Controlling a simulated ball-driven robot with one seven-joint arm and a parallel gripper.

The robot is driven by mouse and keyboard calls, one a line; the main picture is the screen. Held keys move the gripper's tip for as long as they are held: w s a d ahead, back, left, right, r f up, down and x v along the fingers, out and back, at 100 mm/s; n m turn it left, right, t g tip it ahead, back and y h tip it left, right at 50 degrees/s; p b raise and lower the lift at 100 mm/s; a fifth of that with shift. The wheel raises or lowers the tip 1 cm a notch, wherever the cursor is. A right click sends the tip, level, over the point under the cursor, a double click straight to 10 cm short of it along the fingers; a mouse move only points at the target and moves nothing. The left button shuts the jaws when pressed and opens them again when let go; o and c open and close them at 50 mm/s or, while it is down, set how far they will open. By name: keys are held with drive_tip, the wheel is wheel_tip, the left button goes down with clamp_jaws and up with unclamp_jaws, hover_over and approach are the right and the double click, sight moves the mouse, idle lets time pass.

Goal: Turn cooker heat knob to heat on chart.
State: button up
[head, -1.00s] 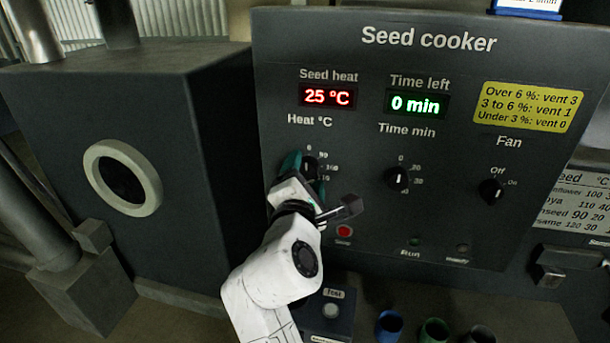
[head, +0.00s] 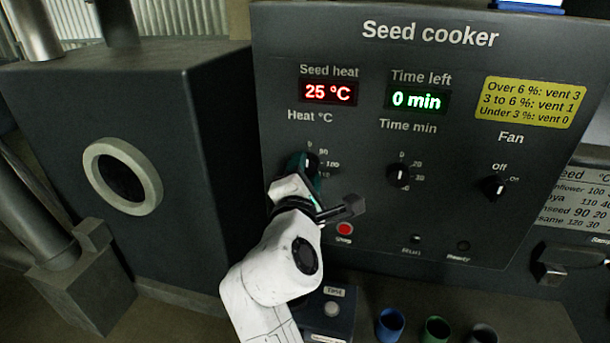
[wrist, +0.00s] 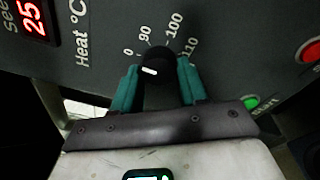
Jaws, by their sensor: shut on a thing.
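The heat knob (wrist: 157,66) is black with a white pointer mark, below the "Heat °C" label on the seed cooker panel (head: 350,130). In the wrist view its mark lies on the side of the 0. The scale around it reads 0, 90, 100, 110. My gripper (wrist: 157,78) has a teal finger on each side of the knob and is shut on it. In the head view the knob (head: 309,163) is partly hidden by my gripper (head: 304,172). The chart (head: 575,205) at the right edge is partly cut off; lines with 100, 110, 90 20 and 120 30 show.
The seed heat display (head: 328,92) reads 25 °C and the time display (head: 416,101) 0 min. The time knob (head: 398,175) and fan knob (head: 494,187) are to the right. A red button (head: 344,229) is just below my gripper. Several cups (head: 391,325) stand below the panel.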

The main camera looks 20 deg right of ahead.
drive_tip(key=m+b, duration=0.4)
drive_tip(key=shift+f, duration=0.35)
drive_tip(key=m+b, duration=0.4)
drive_tip(key=shift+h, duration=0.4)
drive_tip(key=m+h+b, duration=0.1)
drive_tip(key=m+b, duration=0.6)
drive_tip(key=m, duration=0.1)
drive_tip(key=shift+b, duration=0.35)
drive_tip(key=m+h+b, duration=0.1)
drive_tip(key=m+b, duration=0.5)
drive_tip(key=m, duration=0.1)
drive_tip(key=shift+w+r+g, duration=0.1)
drive_tip(key=shift+g, duration=0.3)
drive_tip(key=shift+r+m+g+h+b, duration=0.15)
drive_tip(key=shift+m+g+h+b, duration=0.25)
drive_tip(key=shift+m+b, duration=1.55)
drive_tip(key=shift+m+p, duration=0.5)
drive_tip(key=shift+m, duration=0.25)
drive_tip(key=o, duration=1)
drive_tip(key=shift+r, duration=0.1)
drive_tip(key=shift+o, duration=0.2)
